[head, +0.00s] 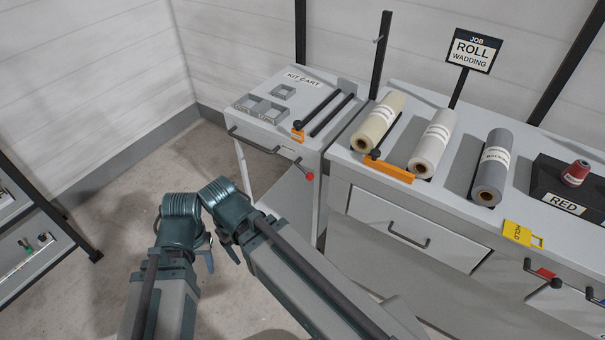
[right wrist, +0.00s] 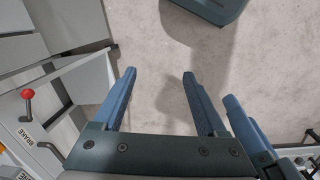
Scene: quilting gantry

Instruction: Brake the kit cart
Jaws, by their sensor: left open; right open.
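The grey kit cart (head: 262,133) stands against the left end of the workbench, with a "KIT CART" label on its top. Its brake lever (head: 304,169) has a red knob and sticks out from the front face, right of the word BRAKE. The brake lever also shows at the left edge of the right wrist view (right wrist: 28,104). My left gripper (head: 208,259) is open and low in front of the cart, left of the lever. My right gripper (head: 232,253) is beside it; in the right wrist view its fingers (right wrist: 158,76) are apart with only floor between them. Neither gripper touches the lever.
A dark bar handle (head: 254,142) crosses the cart's front, left of the lever. The workbench (head: 345,159) to the right bears several fabric rolls, an orange clip (head: 389,170) and a yellow HOLD tag (head: 523,235). Bare floor (head: 190,160) lies left of the cart.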

